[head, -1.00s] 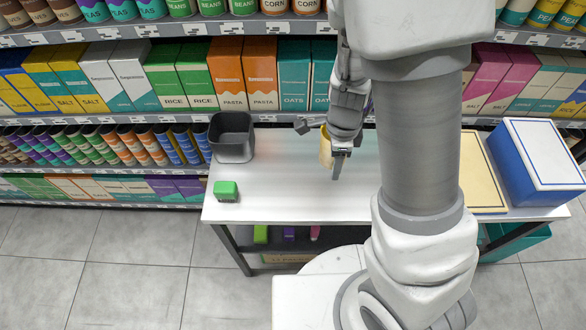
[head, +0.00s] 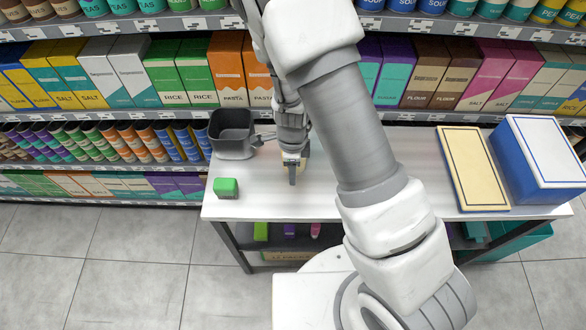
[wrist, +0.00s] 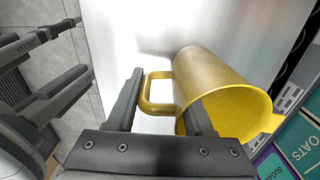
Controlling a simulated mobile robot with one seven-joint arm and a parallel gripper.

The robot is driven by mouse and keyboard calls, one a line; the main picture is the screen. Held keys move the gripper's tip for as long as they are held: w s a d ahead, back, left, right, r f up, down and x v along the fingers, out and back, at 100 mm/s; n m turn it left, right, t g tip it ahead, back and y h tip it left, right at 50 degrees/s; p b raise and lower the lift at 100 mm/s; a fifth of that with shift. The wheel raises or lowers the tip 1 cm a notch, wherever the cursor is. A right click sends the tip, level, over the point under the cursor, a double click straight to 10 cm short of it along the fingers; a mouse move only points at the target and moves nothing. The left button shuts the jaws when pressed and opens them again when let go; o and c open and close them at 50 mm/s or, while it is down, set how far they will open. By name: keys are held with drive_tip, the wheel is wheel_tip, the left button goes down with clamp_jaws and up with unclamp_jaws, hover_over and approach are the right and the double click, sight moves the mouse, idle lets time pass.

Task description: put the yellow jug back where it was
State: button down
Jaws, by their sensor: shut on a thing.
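The yellow jug (wrist: 222,77) fills the right half of the wrist view, its open mouth towards the camera and its handle to the left. My gripper (wrist: 160,100) is shut on the jug, with one finger on each side of the handle; the right finger is at the jug's mouth. I cannot tell whether the jug touches the counter.
A cream flat box (head: 473,170) and a blue box (head: 545,158) are at the right. Stocked shelves run behind the counter (head: 262,205).

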drive_tip(key=shift+f, duration=0.15)
drive_tip(key=shift+c, duration=1.4)
unclamp_jaws()
